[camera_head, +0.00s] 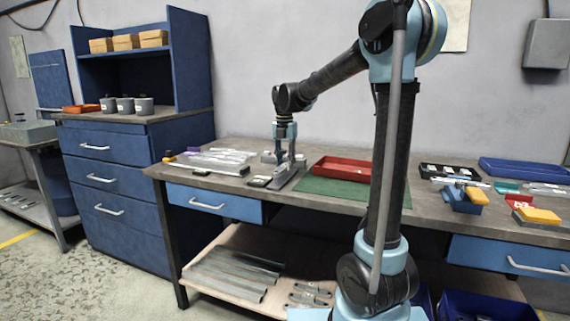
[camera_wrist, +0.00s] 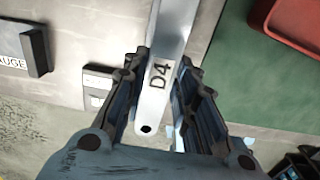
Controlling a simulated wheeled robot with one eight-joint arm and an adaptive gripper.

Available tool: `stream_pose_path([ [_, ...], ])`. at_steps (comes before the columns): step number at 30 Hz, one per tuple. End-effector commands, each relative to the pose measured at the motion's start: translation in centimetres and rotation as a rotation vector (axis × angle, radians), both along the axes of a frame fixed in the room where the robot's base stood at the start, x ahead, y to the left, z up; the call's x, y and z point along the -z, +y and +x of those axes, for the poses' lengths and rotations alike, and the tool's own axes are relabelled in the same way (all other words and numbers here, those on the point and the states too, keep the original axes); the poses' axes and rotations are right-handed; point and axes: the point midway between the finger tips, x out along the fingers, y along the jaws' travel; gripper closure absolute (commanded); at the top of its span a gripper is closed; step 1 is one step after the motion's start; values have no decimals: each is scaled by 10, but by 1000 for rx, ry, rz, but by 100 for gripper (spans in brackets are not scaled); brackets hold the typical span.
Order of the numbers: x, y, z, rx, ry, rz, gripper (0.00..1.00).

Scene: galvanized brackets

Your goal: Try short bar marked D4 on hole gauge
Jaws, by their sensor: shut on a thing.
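The short bar marked D4 (camera_wrist: 155,100) is a pale metal strip with a hole near its rounded end. My gripper (camera_wrist: 163,60) is shut on it, one finger along each side, and the D4 mark faces the wrist camera. The far end of the bar runs out of the top of the wrist view. In the head view my gripper (camera_head: 284,163) points down over a grey plate (camera_head: 285,180) on the bench. A dark block (camera_wrist: 35,50) with a label ending in "AUGE" lies to the left in the wrist view. The gauge's holes cannot be made out.
A green mat (camera_head: 330,189) with a red tray (camera_head: 343,168) lies right of my gripper. A tray of metal bars (camera_head: 212,160) lies to the left. Black, blue and yellow items crowd the bench's right side. A blue cabinet (camera_head: 120,180) stands left of the bench.

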Motion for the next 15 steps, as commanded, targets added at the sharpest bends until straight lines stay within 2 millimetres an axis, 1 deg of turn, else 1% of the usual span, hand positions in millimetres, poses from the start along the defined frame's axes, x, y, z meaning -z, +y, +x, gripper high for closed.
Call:
stream_pose_path([
  [8, 1, 0, 0, 0, 0, 0, 100],
  [15, 6, 0, 0, 0, 0, 0, 100],
])
